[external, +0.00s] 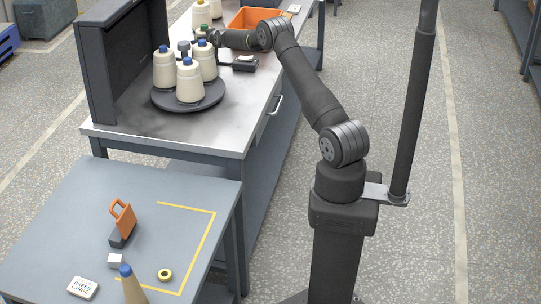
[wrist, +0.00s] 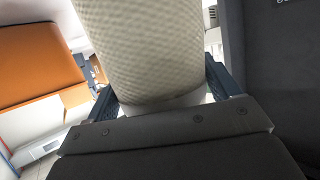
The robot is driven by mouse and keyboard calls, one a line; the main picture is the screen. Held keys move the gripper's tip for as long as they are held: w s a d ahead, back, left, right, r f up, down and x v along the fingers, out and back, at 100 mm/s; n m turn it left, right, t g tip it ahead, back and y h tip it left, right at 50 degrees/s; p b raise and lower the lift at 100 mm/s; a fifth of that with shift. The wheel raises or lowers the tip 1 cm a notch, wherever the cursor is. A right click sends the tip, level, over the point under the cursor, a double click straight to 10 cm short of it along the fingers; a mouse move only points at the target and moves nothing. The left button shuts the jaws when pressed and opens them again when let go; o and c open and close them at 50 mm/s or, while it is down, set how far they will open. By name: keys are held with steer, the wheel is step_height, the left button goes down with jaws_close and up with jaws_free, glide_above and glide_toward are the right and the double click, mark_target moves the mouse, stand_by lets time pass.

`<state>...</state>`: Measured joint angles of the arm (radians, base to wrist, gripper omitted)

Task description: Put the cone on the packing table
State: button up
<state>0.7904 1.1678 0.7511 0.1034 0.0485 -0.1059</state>
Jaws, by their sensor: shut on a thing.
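My gripper (external: 208,38) is at the back of the metal bench, just behind the round dark tray. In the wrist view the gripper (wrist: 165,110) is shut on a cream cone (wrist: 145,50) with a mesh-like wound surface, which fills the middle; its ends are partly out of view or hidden. In the external view the held cone is hard to separate from those around the gripper. Several cream cones with coloured tips, such as the front one (external: 190,82), stand on the tray (external: 187,105). The packing table (external: 75,215) is the grey-blue table at front left.
A dark panel (external: 125,60) borders the bench; an orange bin (external: 243,18) stands behind.

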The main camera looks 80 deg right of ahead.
steer(key=shift+f, duration=0.75)
stand_by(0.3)
steer(key=o, duration=1.3)
steer(key=shift+f, duration=0.1)
steer(key=shift+c, duration=0.2)
step_height(320, 180, up, 26)
steer(key=w+a+r, duration=0.1)
steer(key=w+a, duration=0.1)
steer(key=a, duration=0.4)
steer(key=w+a+r+n+t+y, duration=0.1)
steer(key=w+a, duration=0.1)
steer(key=a, duration=0.5)
steer(key=shift+w+r+n, duration=0.3)
steer(key=shift+w, duration=0.05)
steer(key=s+d+f+m+h, duration=0.15)
steer(key=s+d, duration=0.25)
steer(key=d, duration=0.8)
step_height(320, 180, down, 8)
steer(key=d+g, duration=0.1)
steer(key=shift+s, duration=0.35)
